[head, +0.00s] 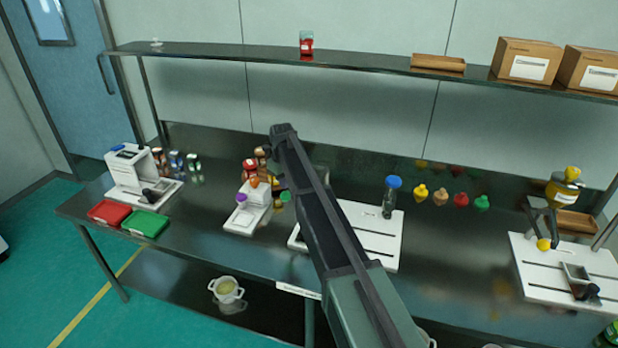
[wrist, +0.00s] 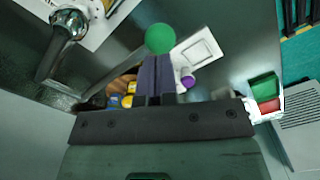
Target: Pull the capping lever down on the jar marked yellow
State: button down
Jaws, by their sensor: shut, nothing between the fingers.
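My gripper (wrist: 156,62) is shut and empty in the wrist view. Its dark fingertips point at a green ball (wrist: 160,38), just beyond them; I cannot tell whether they touch. A green thing beside my arm (head: 285,197) shows in the head view, where my arm hides the gripper itself. Yellow-marked containers (wrist: 127,100) show partly behind the fingers in the wrist view. No marking on a jar is readable.
A white slotted plate (head: 385,250) with a blue-capped dark cylinder (head: 390,195) lies right of my arm. A white block with purple and orange knobs (head: 247,218) stands to its left. Red (head: 109,212) and green (head: 145,223) trays lie farther left. A shelf (head: 350,62) runs above.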

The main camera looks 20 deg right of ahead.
aim_at(285, 192)
jog(key=shift+f, duration=0.15)
jog(key=shift+f+b, duration=2.05)
jog(key=shift+b, duration=0.1)
jog(key=shift+r, duration=0.1)
notch_tip(285, 192, up, 8)
jog(key=p, duration=0.8)
jog(key=shift+r, duration=0.1)
